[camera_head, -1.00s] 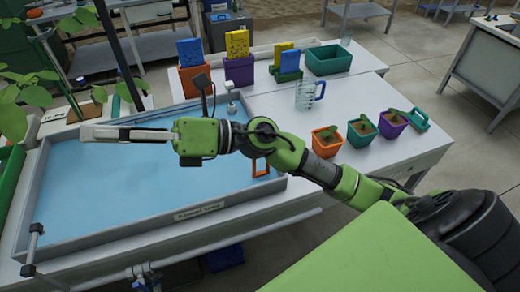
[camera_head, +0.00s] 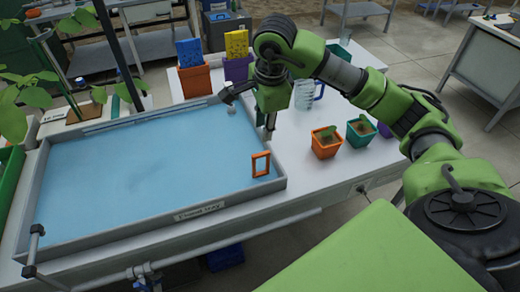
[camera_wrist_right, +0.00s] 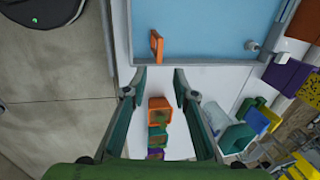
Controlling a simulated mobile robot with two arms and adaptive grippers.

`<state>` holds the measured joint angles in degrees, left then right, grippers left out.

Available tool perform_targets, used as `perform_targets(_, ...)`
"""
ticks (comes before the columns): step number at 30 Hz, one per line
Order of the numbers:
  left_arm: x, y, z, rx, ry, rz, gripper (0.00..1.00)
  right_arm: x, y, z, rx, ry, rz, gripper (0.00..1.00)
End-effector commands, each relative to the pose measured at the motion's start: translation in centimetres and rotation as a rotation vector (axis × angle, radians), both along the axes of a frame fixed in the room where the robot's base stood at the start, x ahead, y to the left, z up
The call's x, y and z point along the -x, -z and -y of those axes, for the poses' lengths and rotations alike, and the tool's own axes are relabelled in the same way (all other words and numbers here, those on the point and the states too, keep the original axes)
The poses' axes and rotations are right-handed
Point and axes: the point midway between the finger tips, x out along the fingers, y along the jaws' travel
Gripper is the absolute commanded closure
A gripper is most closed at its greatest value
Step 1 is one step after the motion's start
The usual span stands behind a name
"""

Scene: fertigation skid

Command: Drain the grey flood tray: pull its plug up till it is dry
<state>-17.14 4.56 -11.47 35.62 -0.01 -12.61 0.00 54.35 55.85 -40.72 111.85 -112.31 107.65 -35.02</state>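The grey flood tray (camera_head: 112,234) lies on the white bench with a blue, water-like surface across it. Its orange plug handle (camera_head: 261,164) stands upright in the tray's front right corner; it also shows in the right wrist view (camera_wrist_right: 156,46). My right gripper (camera_head: 268,133) points down near the tray's right wall, behind the handle in the head view. In the wrist view my right gripper (camera_wrist_right: 160,72) is open and empty, with the handle beyond its fingertips, not between them. The plug's lower part cannot be made out. My left gripper is out of view.
An orange pot (camera_head: 326,143) and a teal pot (camera_head: 360,131) with seedlings stand right of the tray. A clear jug (camera_head: 305,95) is partly behind my right arm. An orange box (camera_head: 195,80) with a blue packet stands behind the tray.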

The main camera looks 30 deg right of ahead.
Motion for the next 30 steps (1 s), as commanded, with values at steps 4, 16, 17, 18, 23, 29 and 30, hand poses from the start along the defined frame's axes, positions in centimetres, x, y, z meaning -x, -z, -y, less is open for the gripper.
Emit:
perform_targets(4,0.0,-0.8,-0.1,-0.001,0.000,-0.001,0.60,-0.4,2.9,0.1,-0.002,0.000,-0.007,0.74)
perform_targets(16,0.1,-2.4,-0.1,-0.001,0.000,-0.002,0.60,-1.9,10.3,0.3,-0.005,-0.001,-0.003,0.74)
perform_targets(17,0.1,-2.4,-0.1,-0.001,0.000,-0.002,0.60,-1.9,10.6,0.3,-0.005,-0.002,-0.003,0.74)
perform_targets(18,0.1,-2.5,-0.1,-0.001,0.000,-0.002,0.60,-2.0,11.0,0.3,-0.006,-0.002,-0.003,0.74)
perform_targets(23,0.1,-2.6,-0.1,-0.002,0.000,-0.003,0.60,-2.2,11.7,0.4,-0.004,-0.002,0.000,0.74)
perform_targets(29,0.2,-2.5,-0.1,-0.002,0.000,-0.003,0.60,-2.2,11.8,0.4,-0.004,-0.003,0.000,0.74)
perform_targets(30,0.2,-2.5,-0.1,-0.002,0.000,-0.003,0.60,-2.2,11.8,0.4,-0.005,-0.003,0.000,0.74)
